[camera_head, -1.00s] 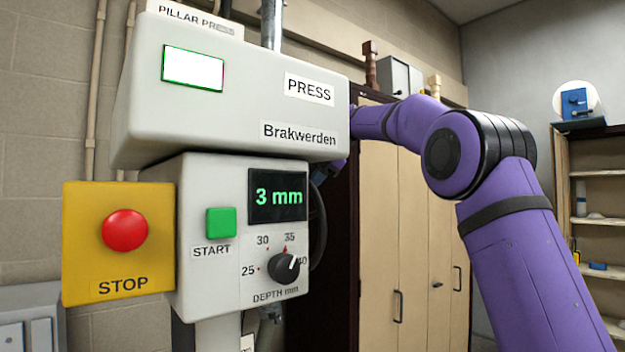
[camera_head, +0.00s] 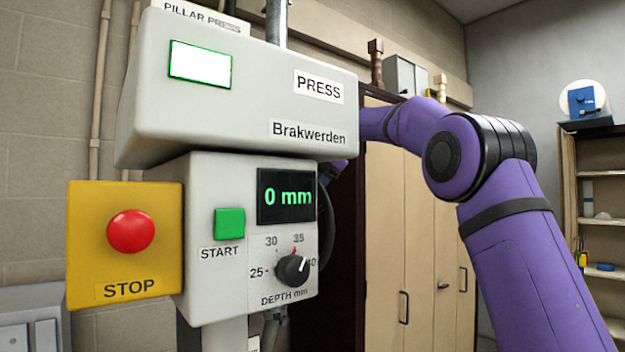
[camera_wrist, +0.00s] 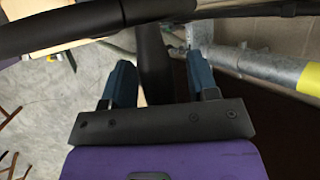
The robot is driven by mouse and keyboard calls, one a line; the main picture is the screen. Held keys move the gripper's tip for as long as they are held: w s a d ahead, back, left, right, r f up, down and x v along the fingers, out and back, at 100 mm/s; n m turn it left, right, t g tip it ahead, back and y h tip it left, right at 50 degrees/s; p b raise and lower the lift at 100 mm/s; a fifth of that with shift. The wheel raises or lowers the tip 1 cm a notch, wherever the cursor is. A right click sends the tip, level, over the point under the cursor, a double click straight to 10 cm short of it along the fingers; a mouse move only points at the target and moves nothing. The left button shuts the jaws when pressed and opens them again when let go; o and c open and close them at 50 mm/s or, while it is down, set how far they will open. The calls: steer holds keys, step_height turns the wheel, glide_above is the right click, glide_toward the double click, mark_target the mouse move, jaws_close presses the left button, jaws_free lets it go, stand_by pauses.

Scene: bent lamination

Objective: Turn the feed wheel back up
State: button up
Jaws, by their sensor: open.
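The press (camera_head: 240,110) stands at the left in the head view, and its depth display (camera_head: 287,196) reads 0 mm. The feed wheel's dark rim (camera_head: 327,228) shows only as a thin arc at the press's right side; the rest is hidden. In the wrist view the black rim (camera_wrist: 65,28) crosses the top, and a dark spoke (camera_wrist: 155,60) runs down from it. My gripper (camera_wrist: 160,57) is open, with one blue finger on each side of the spoke. A gap shows beside each finger. In the head view my gripper is hidden behind the press.
A yellow box with a red STOP button (camera_head: 131,231) is at the left. A green START button (camera_head: 229,223) and a depth knob (camera_head: 292,270) are on the panel. A cabinet (camera_head: 415,230) stands behind my arm. A grey pipe (camera_wrist: 250,62) passes near the wheel.

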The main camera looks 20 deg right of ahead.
steer(key=v, duration=1)
steer(key=shift+s+d+r, duration=0.15)
steer(key=shift+d+r, duration=0.05)
steer(key=shift+r, duration=0.1)
stand_by(0.4)
